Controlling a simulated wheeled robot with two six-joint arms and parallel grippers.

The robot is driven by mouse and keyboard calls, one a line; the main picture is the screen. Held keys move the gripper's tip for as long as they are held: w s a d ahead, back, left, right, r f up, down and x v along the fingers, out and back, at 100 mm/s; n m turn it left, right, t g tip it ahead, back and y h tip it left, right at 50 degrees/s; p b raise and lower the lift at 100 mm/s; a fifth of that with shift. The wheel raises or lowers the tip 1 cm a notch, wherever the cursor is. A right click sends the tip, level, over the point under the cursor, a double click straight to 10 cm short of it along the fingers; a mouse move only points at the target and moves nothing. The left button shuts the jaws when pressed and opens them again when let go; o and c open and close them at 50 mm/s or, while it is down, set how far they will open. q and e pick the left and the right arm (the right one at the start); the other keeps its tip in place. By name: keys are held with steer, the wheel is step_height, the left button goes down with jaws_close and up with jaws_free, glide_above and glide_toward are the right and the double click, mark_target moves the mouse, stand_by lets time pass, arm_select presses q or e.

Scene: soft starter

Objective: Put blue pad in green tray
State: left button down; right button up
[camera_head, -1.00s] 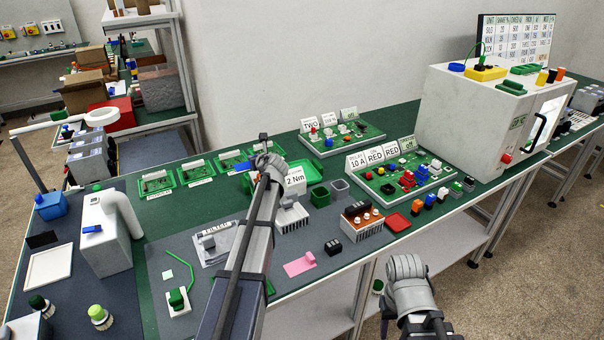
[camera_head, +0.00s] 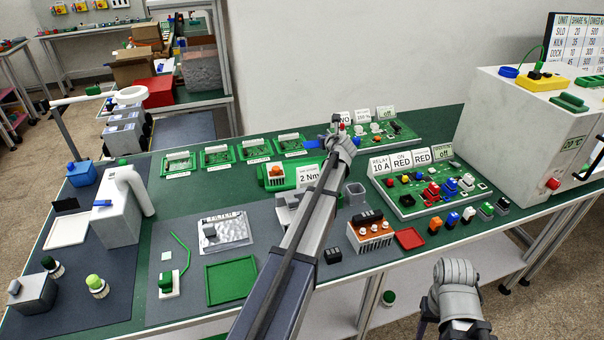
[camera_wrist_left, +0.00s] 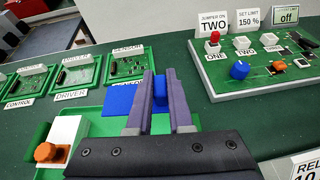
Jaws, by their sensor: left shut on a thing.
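My left gripper (camera_head: 338,138) is over the back of the bench, with its fingers (camera_wrist_left: 161,98) shut on a small blue block. A flat blue pad (camera_wrist_left: 119,98) shows just left of the fingers in the left wrist view, and the block seems to be its grip. The pad also shows left of the gripper in the head view (camera_head: 313,143). How high it is cannot be told. The flat green tray (camera_head: 230,280) lies empty on the grey mat at the front, left of my left arm. Only part of my right arm shows at lower right.
A green holder (camera_head: 270,187) carries a white block with an orange knob (camera_head: 277,171). Green circuit trays (camera_head: 218,156) stand in a row at the back left. A board with buttons (camera_head: 430,186) is at the right. A silver plate (camera_head: 225,230) lies behind the green tray.

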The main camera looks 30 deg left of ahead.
arm_select(q)
steer(key=shift+s+f+b, duration=0.15)
steer(key=shift+f+b, duration=0.3)
step_height(320, 180, down, 9)
steer(key=b, duration=0.9)
steer(key=shift+f, duration=0.15)
steer(key=shift+f, duration=0.15)
steer(key=c, duration=0.8)
jaws_free()
steer(key=shift+r, duration=0.3)
steer(key=p+v, duration=0.4)
steer(key=v, duration=0.7)
steer(key=shift+r, duration=0.15)
steer(key=shift+s+d, duration=0.25)
steer(key=shift+s, duration=0.05)
